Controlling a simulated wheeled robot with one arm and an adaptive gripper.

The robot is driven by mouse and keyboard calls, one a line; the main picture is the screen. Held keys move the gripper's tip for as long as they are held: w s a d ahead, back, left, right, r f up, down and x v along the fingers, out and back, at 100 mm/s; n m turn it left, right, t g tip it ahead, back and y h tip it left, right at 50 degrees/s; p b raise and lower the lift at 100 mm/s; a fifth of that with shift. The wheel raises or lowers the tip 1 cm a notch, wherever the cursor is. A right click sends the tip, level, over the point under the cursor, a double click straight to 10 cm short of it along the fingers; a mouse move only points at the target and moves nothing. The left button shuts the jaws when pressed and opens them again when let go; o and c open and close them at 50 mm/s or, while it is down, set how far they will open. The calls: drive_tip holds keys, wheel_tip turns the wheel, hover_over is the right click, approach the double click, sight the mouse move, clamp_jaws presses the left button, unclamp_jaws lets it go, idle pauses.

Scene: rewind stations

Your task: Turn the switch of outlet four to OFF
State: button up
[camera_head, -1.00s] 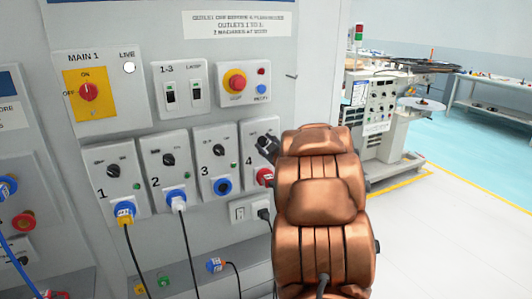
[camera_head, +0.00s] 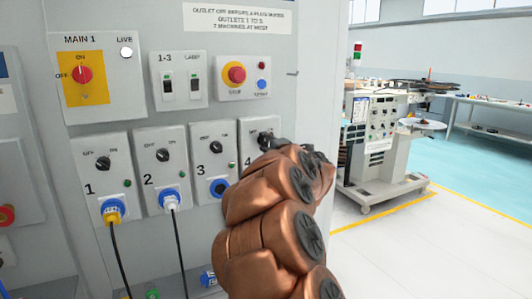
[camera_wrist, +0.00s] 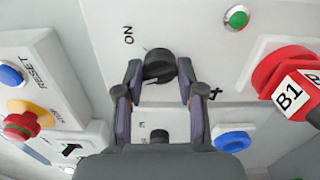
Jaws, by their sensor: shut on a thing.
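The outlet four panel (camera_head: 248,136) is at the right end of the outlet row in the head view, mostly hidden behind my arm. Its black rotary switch (camera_wrist: 158,66) shows in the wrist view, between my two fingers. My gripper (camera_wrist: 159,80) is shut on this switch, with one finger on each side. The ON label (camera_wrist: 129,35) is beside the switch, and the numeral 4 is partly behind the right finger. The OFF label is not visible, and I cannot tell the knob's exact pointing. A green lamp (camera_wrist: 237,18) and a red plug marked B1 (camera_wrist: 290,88) are on the same panel.
Outlets one (camera_head: 91,190), two (camera_head: 151,185) and three (camera_head: 205,128) stand close to the left, with cables hanging below one and two. The main switch (camera_head: 83,75) and red stop button (camera_head: 236,73) are above. Open floor lies right, before a machine (camera_head: 375,150).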

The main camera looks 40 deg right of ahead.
drive_tip(key=shift+f+n+b, duration=0.15)
drive_tip(key=shift+n+b, duration=1.35)
drive_tip(key=shift+n, duration=0.8)
drive_tip(key=o, duration=1.1)
drive_tip(key=v, duration=1.2)
